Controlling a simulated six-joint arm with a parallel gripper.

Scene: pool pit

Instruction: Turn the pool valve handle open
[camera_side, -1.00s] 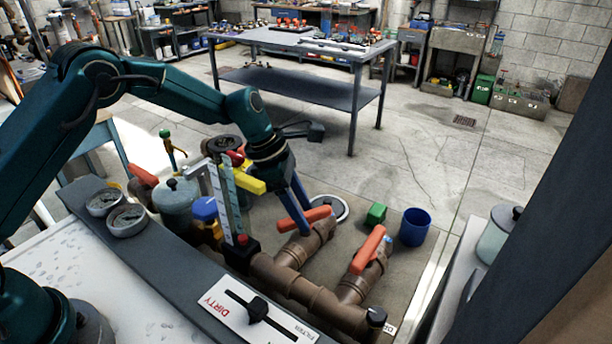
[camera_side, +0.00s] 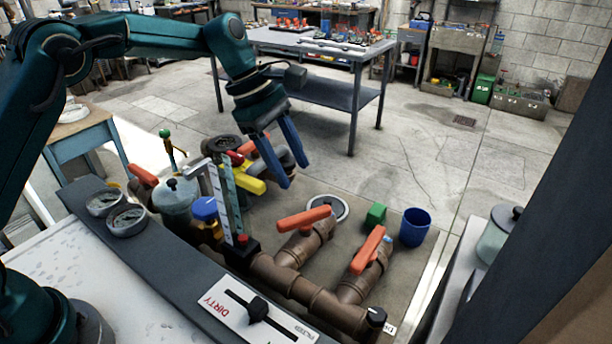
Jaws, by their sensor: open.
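An orange valve handle (camera_side: 303,218) sits on a brown pipe (camera_side: 300,250), lying slanted across its stub. A second orange handle (camera_side: 368,249) is on the pipe's right branch, at a steeper slant. A third orange handle (camera_side: 142,176) shows at the left, behind the grey-green tank. I cannot tell which handle the task means. My gripper (camera_side: 294,176) has two blue fingers, apart and empty. It hangs above and behind the middle handle, clear of it. Parts behind the fingers are partly hidden.
A yellow handle (camera_side: 250,184), a blue-capped fitting (camera_side: 205,210) and an upright gauge (camera_side: 228,200) crowd the left of the pipes. A green block (camera_side: 376,215) and blue cup (camera_side: 415,227) stand right. A slotted DIRTY/FILTER panel (camera_side: 255,308) is in front.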

